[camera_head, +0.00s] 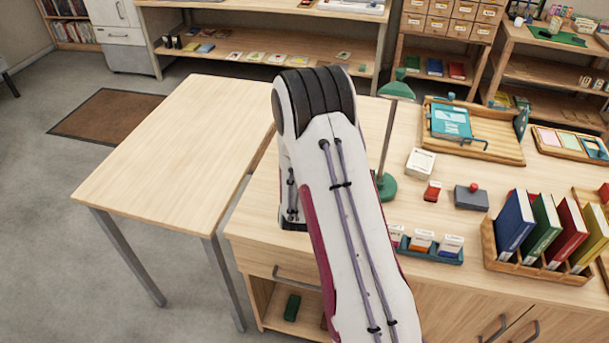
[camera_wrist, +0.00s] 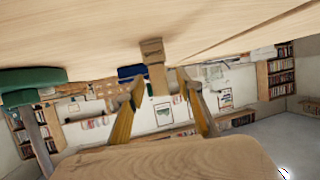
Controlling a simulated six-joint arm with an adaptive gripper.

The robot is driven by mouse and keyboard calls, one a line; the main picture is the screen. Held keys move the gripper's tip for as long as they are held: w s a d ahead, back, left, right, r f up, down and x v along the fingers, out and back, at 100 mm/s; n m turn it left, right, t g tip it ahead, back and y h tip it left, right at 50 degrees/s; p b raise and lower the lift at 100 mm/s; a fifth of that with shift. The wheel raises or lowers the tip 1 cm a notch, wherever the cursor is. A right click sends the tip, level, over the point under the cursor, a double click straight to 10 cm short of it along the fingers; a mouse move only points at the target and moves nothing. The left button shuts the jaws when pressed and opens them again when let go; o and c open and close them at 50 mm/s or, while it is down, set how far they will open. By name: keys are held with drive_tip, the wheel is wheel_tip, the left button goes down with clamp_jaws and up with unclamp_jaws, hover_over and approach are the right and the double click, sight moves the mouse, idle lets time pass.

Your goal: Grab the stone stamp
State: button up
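In the wrist view, which looks upside down, a small brown stamp (camera_wrist: 152,50) stands on the pale wooden tabletop (camera_wrist: 90,30). Dark marking shows on its wider base, and its narrower end points toward my gripper. My gripper (camera_wrist: 160,86) is open, with one tan finger on each side of the stamp's narrow end. A gap shows between the stamp and each finger. In the head view the stamp and my gripper do not show; my arm covers that part of the desk.
A green desk lamp (camera_head: 388,140) stands close right of my arm; it also shows in the wrist view (camera_wrist: 30,80). A white box (camera_head: 420,163), a red stamp (camera_head: 432,191), a grey pad (camera_head: 471,197) and a book rack (camera_head: 497,262) stand further right. The left table (camera_head: 165,155) is bare.

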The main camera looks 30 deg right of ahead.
drive_tip(key=shift+w+d+f, duration=0.25)
drive_tip(key=shift+w, duration=0.15)
clamp_jaws()
